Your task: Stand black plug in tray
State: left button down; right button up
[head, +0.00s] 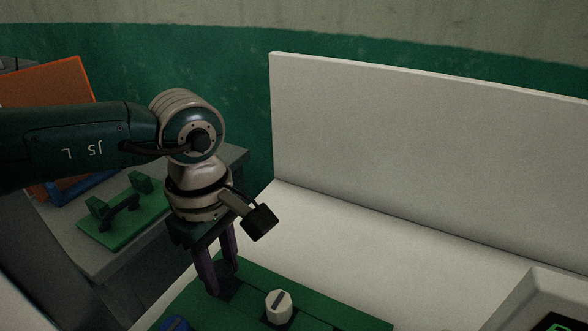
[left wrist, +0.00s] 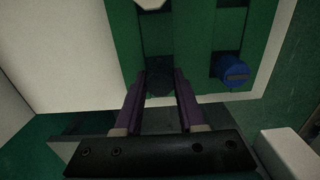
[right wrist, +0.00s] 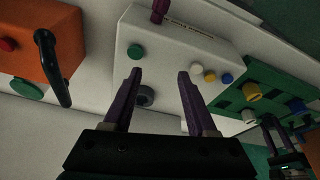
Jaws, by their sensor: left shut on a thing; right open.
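The green tray (head: 330,318) lies at the bottom of the head view and also shows in the left wrist view (left wrist: 192,40). My left gripper (head: 222,284) points down over its far left part, shut on a dark thing, apparently the black plug (left wrist: 159,82). The plug is dim between the fingertips. I cannot tell whether it rests in the tray or hangs just above it. A white plug (head: 279,306) and a blue plug (left wrist: 232,70) stand in the tray. My right gripper (right wrist: 157,76) is open and empty, facing a white box with buttons.
The white box (right wrist: 175,45) with coloured buttons lies near the tray in the right wrist view. An orange box (right wrist: 30,40) with a black handle is left of it. In the head view, a grey side table (head: 100,250) holds a green fixture (head: 120,212). A white back wall (head: 430,140) rises behind.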

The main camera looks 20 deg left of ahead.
pick_arm(q)
jog(key=shift+f+b, duration=0.3)
jog(key=shift+f, duration=0.05)
pick_arm(e)
jog(key=shift+d+f, duration=0.1)
jog(key=shift+f, duration=0.3)
pick_arm(q)
jog(key=c, duration=0.8)
grip_release()
jog(key=shift+r, duration=0.1)
pick_arm(e)
jog(key=shift+r, duration=0.1)
pick_arm(q)
jog(key=shift+r+p, duration=1.2)
jog(key=shift+r, duration=0.25)
pick_arm(e)
jog(key=shift+r, duration=1.1)
pick_arm(q)
jog(key=o, duration=0.5)
jog(key=shift+o, duration=0.2)
